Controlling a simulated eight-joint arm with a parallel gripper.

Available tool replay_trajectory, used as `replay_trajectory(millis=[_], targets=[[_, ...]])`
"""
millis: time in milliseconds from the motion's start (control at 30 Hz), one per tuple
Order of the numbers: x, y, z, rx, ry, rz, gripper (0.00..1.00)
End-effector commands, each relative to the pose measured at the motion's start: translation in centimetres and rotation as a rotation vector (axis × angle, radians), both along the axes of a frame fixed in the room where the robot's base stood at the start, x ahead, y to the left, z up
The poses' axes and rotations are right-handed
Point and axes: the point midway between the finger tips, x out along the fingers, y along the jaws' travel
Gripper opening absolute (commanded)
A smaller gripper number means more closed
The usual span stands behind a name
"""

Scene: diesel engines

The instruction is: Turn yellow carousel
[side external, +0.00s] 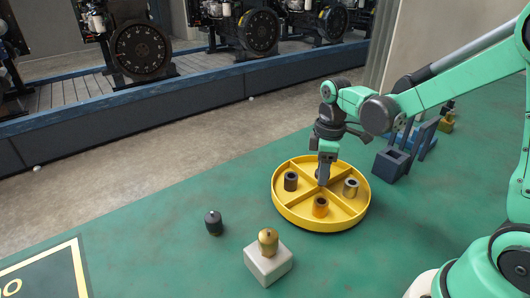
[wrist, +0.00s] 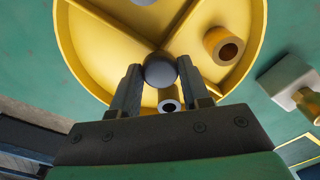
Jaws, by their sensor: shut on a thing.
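The yellow carousel (side external: 322,226) is a round, walled tray with dividers on the green table. It also fills the top of the wrist view (wrist: 105,50). A dark grey round knob (wrist: 160,70) sits at its centre. My gripper (side external: 323,182) points down at the carousel's centre. In the wrist view its two fingers (wrist: 160,76) stand on either side of the knob and are shut on it. Hollow cylinders stand in the compartments: a dark one (side external: 290,181), a silver one (side external: 351,187) and a brass one (side external: 320,207). The area behind the gripper is partly hidden.
A dark weight (side external: 213,223) stands left of the carousel. A brass piece (side external: 268,240) sits on a white block (side external: 266,264) in front. A blue-grey open box (side external: 391,165) stands close behind at right. The table left of the carousel is mostly clear.

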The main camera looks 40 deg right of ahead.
Motion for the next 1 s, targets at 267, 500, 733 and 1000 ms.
replay_trajectory(millis=[267,500,733,1000], targets=[[-0.01,-0.01,0.02,-0.001,0.001,0.052,0.0],[-0.01,-0.01,0.01,-0.001,0.001,0.067,0.0],[0.0,0.0,0.01,0.0,0.0,0.067,0.0],[0.01,0.01,0.01,0.0,0.0,0.066,0.73]])
